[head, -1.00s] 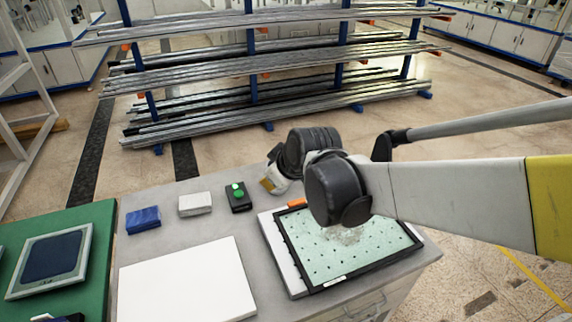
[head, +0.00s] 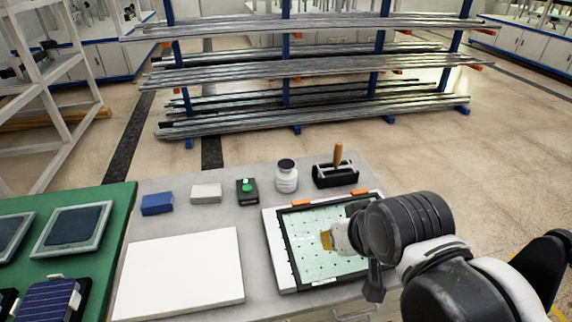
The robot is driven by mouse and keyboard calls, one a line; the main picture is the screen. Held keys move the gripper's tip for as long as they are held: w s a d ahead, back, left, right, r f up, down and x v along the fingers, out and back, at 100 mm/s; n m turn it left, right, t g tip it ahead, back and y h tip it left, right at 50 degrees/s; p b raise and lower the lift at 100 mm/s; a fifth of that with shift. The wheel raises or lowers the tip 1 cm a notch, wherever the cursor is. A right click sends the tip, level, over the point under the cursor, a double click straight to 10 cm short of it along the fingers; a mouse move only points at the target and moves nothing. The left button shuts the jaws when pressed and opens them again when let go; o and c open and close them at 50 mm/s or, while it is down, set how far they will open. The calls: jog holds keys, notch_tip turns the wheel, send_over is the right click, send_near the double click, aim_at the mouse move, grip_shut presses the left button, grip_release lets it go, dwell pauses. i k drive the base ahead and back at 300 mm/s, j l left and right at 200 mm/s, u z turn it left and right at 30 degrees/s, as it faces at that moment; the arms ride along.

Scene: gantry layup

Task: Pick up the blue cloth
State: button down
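The blue cloth (head: 157,204) is a small folded block at the back left of the grey bench (head: 262,262). A grey-white folded block (head: 206,193) lies just right of it, apart from it. My arm reaches in from the lower right, over the black-framed pale green panel (head: 302,253). My gripper's end is at the wrist above that panel, well to the right of the blue cloth. The fingers are hidden or too unclear to tell whether they are open. Nothing touches the cloth.
A black box with a green button (head: 247,191), a white bottle (head: 286,176) and a black holder with a wooden handle (head: 336,172) line the bench's back. A white board (head: 182,273) lies in front. A green table (head: 103,225) with framed panels adjoins left.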

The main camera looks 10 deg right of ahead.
aim_at(163, 201)
jog(key=i+j+u, duration=0.15)
jog(key=j, duration=0.3)
jog(key=i+j+u, duration=0.2)
jog(key=j, duration=0.25)
jog(key=j+u, duration=0.15)
jog(key=j, duration=0.3)
jog(key=i+j+u, duration=0.2)
jog(key=j, duration=0.15)
jog(key=i+j+u, duration=0.15)
jog(key=j, duration=0.25)
jog(key=i, duration=0.05)
